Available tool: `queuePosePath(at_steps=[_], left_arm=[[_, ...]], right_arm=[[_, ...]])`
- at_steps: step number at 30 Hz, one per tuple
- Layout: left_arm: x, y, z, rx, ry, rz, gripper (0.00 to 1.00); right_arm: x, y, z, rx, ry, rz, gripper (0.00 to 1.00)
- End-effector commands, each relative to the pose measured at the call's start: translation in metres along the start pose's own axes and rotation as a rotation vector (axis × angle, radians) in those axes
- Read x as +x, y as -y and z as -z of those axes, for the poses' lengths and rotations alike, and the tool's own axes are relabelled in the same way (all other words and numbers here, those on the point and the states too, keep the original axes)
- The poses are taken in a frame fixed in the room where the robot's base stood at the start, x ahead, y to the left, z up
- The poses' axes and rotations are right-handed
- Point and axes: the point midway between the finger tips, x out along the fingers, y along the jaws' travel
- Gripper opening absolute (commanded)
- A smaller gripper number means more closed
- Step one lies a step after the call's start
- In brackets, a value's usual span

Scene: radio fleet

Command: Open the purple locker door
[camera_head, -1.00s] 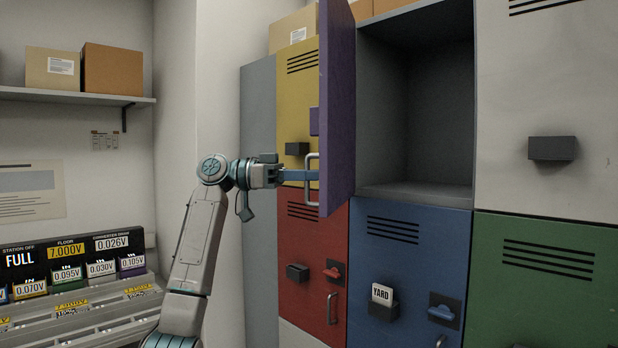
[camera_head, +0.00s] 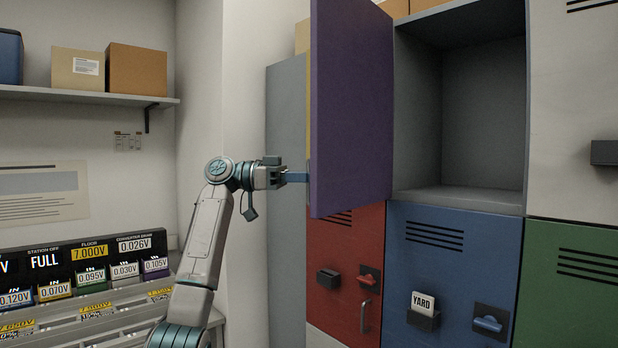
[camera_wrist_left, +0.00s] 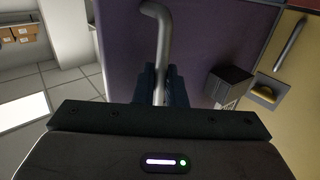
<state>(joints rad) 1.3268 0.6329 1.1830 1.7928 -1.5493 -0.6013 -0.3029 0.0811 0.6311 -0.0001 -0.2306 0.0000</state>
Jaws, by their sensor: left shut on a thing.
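The purple locker door (camera_head: 352,110) stands swung wide open, its inner side facing my head camera, and the grey locker interior (camera_head: 482,115) behind it looks empty. My left gripper (camera_head: 296,177) is at the door's left edge; its fingertips are hidden behind the door in the head view. In the left wrist view, the gripper (camera_wrist_left: 160,90) is shut around the silver bar handle (camera_wrist_left: 163,45) on the purple door's front (camera_wrist_left: 205,45). A dark card holder (camera_wrist_left: 229,84) sits on the door beside the handle. My right gripper is not in view.
A red locker (camera_head: 345,265) and a blue locker (camera_head: 450,260) are shut below; a white locker (camera_head: 575,90) and a green locker (camera_head: 570,290) are shut at right. A yellow locker (camera_wrist_left: 285,80) is behind the door. A charging rack (camera_head: 90,270) stands at lower left.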

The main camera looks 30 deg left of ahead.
Motion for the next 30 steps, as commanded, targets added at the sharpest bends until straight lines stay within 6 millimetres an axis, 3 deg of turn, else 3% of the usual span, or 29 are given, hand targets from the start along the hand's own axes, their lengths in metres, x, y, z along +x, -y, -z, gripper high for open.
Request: queuePosePath(at_steps=[14,15,23,30], left_arm=[[-0.001,0.001,0.002,0.0,-0.004,0.002,0.0],[-0.001,0.001,0.002,0.0,-0.004,0.002,0.15],[-0.001,0.001,0.001,0.0,-0.002,0.001,0.16],[-0.025,0.002,-0.002,0.0,-0.002,0.003,0.16]], right_arm=[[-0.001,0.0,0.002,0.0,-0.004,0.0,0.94],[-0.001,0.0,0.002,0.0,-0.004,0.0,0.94],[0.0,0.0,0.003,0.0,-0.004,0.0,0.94],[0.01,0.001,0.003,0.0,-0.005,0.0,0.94]])
